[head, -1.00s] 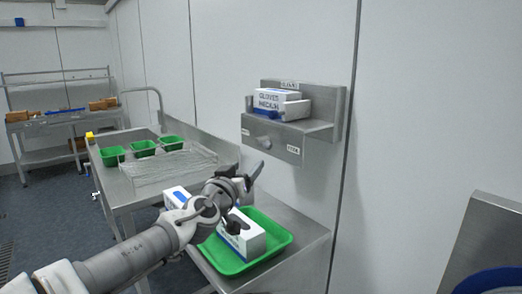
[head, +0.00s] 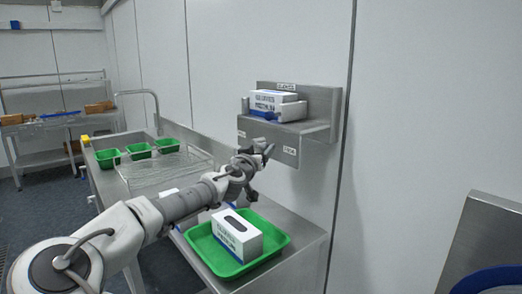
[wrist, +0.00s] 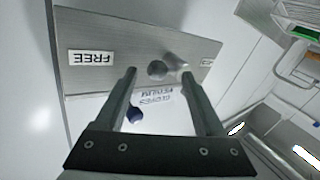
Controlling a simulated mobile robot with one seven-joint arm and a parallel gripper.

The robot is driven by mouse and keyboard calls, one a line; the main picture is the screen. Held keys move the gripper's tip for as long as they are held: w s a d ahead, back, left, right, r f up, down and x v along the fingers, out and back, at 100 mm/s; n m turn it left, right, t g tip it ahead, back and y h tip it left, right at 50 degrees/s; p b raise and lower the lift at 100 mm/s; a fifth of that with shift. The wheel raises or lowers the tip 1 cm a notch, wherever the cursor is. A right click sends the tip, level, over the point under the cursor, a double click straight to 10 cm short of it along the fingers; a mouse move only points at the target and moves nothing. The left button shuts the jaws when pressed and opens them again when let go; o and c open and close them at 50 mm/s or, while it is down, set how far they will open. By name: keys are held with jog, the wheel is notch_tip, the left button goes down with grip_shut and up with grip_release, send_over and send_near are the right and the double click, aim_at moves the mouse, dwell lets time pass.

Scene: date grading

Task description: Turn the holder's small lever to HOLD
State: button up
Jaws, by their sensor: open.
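The steel holder (head: 325,130) is fixed on the wall, with a white glove box in it. In the wrist view its front plate (wrist: 110,30) appears upside down, with a FREE label (wrist: 91,58) at the left. The small lever (wrist: 158,70) has a round grey end and a short stub on the plate. My gripper (wrist: 159,73) is open, its fingertips on either side of the lever in that view; I cannot tell if they touch it. In the head view my gripper (head: 262,150) is before the plate and hides the lever. The HOLD label is not readable.
Below the holder, a green tray (head: 200,238) with a white glove box (head: 238,232) stands on a steel bench. A wire rack (head: 150,178) and several green bins (head: 108,158) are farther left. A steel panel (head: 478,215) stands at the right.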

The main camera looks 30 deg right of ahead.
jog(key=shift+x, duration=0.8)
jog(key=shift+s, duration=0.1)
grip_shut()
